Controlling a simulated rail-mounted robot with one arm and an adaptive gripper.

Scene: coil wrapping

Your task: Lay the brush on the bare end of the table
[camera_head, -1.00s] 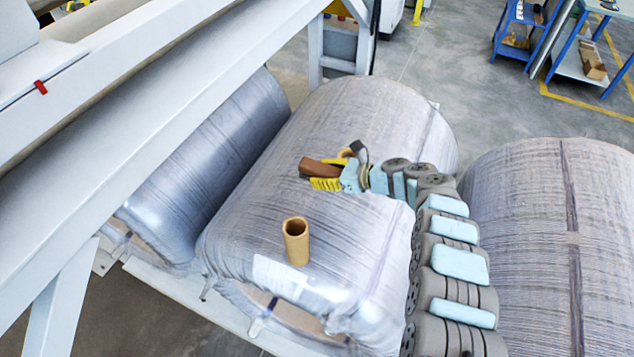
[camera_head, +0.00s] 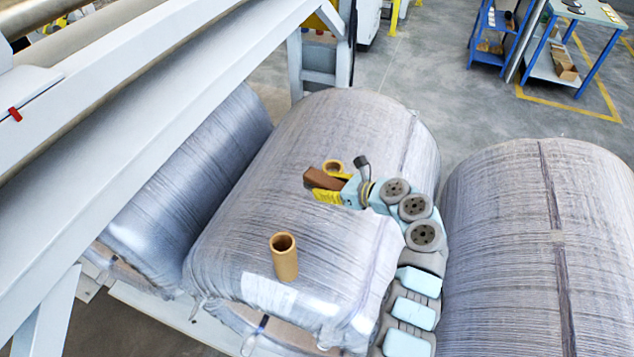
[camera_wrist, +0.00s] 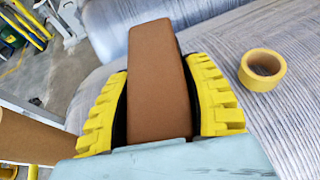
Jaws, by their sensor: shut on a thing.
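My gripper (camera_head: 327,184) is shut on the brush, a brown block (camera_wrist: 160,85) that sits between its yellow fingers in the wrist view. The brush (camera_head: 321,178) also shows in the head view, sticking out past the fingers over the middle wrapped coil. Any bristles are hidden. A table (camera_head: 598,14) with a pale green top and blue legs stands far off at the upper right, partly cut off by the picture's edge. Small items lie on its top; I cannot tell which end is bare.
A tape roll (camera_head: 333,167) and an upright cardboard tube (camera_head: 285,258) are on the middle coil (camera_head: 340,120), close to my gripper. Another wrapped coil (camera_head: 590,240) is at the right. A blue cart (camera_head: 487,45) stands left of the table. Grey floor lies between.

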